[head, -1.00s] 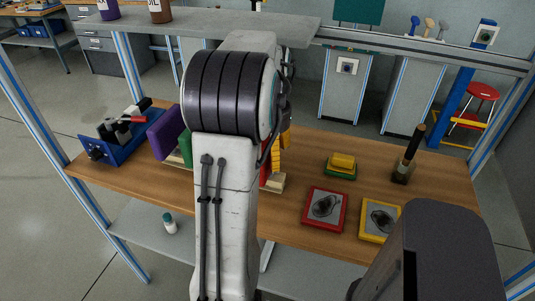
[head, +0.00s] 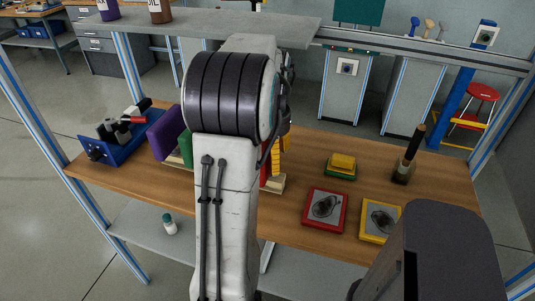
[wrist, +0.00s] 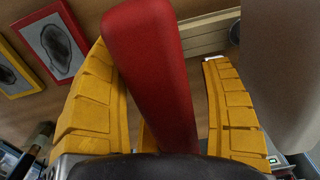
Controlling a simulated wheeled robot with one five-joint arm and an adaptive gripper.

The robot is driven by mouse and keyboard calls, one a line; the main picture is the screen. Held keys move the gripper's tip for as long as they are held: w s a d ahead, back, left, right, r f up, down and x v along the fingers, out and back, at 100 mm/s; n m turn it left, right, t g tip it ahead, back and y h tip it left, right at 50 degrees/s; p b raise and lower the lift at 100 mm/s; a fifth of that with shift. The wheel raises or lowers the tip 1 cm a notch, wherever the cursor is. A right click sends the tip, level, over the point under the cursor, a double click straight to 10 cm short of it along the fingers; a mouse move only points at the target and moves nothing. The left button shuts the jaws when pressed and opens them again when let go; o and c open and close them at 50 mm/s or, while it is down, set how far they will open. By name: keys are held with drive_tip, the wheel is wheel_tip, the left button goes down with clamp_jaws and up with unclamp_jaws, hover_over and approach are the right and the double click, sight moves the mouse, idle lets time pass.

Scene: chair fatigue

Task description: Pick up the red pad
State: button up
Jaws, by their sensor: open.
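The red pad (wrist: 155,70) is a thick red slab with rounded edges. In the wrist view it stands between the two yellow fingers of my gripper (wrist: 160,58). The fingers are open, one on each side, with a clear gap at the right finger; contact on the left cannot be told. In the head view only a strip of the red pad (head: 264,176) shows beside my arm, standing on a pale wooden rack (head: 275,186). My gripper (head: 278,158) shows in part there, just right of my arm. The rest is hidden behind the arm.
A purple pad (head: 166,132) and a green pad (head: 187,146) stand left of my arm. A blue vise (head: 118,145) is at the far left. Right are a red-framed tile (head: 309,208), a yellow-framed tile (head: 367,229) and yellow-green blocks (head: 342,164). A shelf (head: 215,30) overhangs behind.

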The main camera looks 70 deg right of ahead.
drive_tip(key=shift+c, duration=0.2)
drive_tip(key=c, duration=1.3)
drive_tip(key=shift+r, duration=0.15)
drive_tip(key=shift+c, duration=0.2)
